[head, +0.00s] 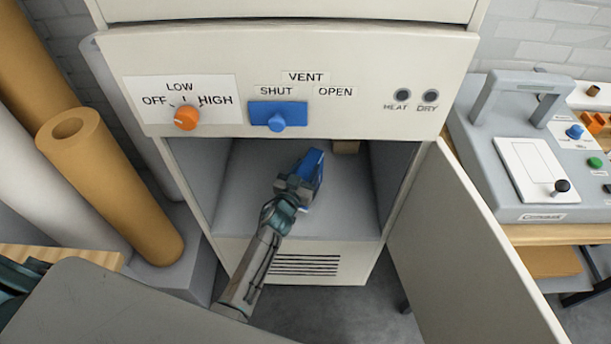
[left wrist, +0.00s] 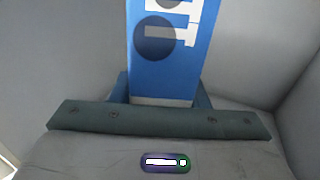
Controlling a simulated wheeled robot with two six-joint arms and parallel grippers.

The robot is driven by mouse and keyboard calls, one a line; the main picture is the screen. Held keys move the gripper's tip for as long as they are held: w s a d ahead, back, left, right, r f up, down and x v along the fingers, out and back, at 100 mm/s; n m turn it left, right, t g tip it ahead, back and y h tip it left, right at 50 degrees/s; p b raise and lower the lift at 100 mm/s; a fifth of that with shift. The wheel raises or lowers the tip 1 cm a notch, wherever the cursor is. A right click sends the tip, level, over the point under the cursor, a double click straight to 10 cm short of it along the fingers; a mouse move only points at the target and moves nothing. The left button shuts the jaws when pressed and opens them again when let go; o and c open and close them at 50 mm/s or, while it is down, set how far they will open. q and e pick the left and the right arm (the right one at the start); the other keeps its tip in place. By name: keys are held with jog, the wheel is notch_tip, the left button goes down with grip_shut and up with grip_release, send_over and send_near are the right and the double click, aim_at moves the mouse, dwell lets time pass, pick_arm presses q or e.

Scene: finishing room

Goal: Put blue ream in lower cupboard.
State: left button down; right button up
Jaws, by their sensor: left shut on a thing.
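The blue ream (head: 313,165) is inside the open lower cupboard (head: 345,205), above or on its grey floor; I cannot tell whether it touches. My left gripper (head: 300,184) reaches in through the opening and is shut on the ream's near end. In the left wrist view the ream (left wrist: 172,70) stands out from between the two fingers, its blue face with white print and a dark round mark showing. Its far end is cut off there. The cupboard door (head: 455,240) stands wide open to the right. My right gripper is not in view.
Above the opening is a panel with an orange knob (head: 187,118) and a blue vent slider (head: 278,116). A small brown box (head: 346,146) sits at the cupboard's back. Tall rolls (head: 110,185) stand left. A grey machine (head: 530,150) rests on a bench at right.

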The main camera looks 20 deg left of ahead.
pick_arm(q)
jog(key=shift+w+a+r, duration=0.1)
jog(key=shift+w+a, duration=0.1)
jog(key=shift+w, duration=0.25)
notch_tip(320, 180, down, 3)
jog(key=b, duration=0.3)
jog(key=shift+f, duration=0.35)
jog(key=c, duration=1)
grip_release()
jog(key=shift+f, duration=0.1)
jog(key=shift+c, duration=0.2)
jog(key=shift+o, duration=1.1)
jog(key=shift+s, duration=0.15)
